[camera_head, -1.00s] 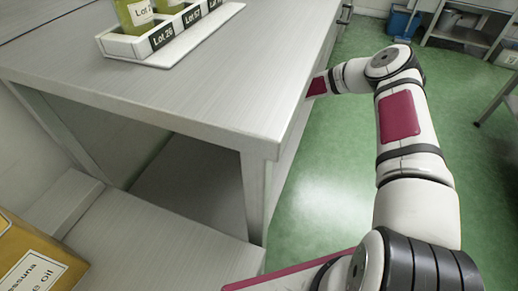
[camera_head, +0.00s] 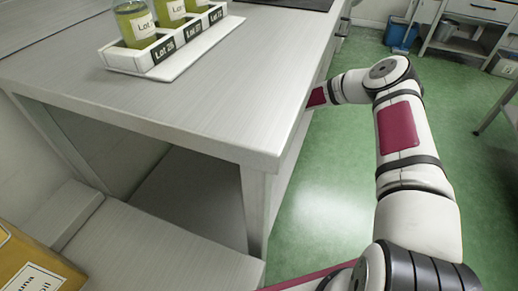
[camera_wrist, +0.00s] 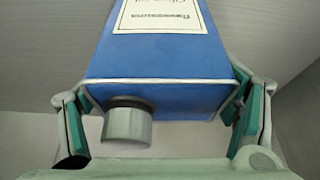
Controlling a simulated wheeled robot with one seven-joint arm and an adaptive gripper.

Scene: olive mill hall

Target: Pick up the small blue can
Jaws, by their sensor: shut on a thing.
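The small blue can (camera_wrist: 180,66) fills the middle of the wrist view. It has a white label on its upper face and a grey round cap (camera_wrist: 127,127) at the near end. My gripper (camera_wrist: 165,108) has its green-padded fingers on the left and right sides of the can, shut on it. The far end of the can is cut off by the top of the view. In the head view the gripper and the can are hidden; my arm reaches in beside the table's right side.
A grey metal table (camera_head: 170,110) has a white rack (camera_head: 165,62) of labelled oil sample jars on top. A yellow labelled box (camera_head: 35,255) is at lower left. Open green floor (camera_head: 320,215) lies right of the table. A blue bin (camera_head: 400,30) stands at the back.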

